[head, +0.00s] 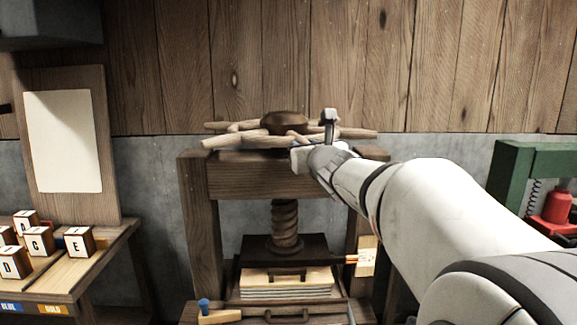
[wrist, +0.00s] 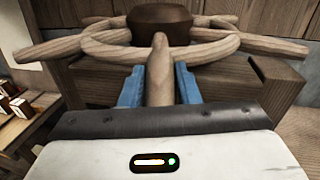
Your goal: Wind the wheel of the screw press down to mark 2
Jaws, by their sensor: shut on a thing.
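The wooden wheel (head: 352,133) of the screw press lies flat on top of the frame, with a dark hub (head: 284,122) and several spokes reaching past its rim. The wheel also fills the top of the wrist view (wrist: 215,45). My gripper (wrist: 160,85) is shut on one spoke handle (wrist: 159,62), its blue fingers on either side of it. In the head view my gripper (head: 312,150) is at the wheel's front right. The wooden screw (head: 285,225) runs down to a dark pressing plate (head: 285,248). A pale mark card (head: 367,256) with a red pointer is at the right post; its marks are too small to read.
A stack of pale sheets (head: 285,283) lies under the plate. A table with lettered blocks (head: 79,241) and a board with a blank sheet (head: 63,141) stand left. A green frame (head: 510,165) with a red item (head: 556,206) stands right. A plank wall is behind.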

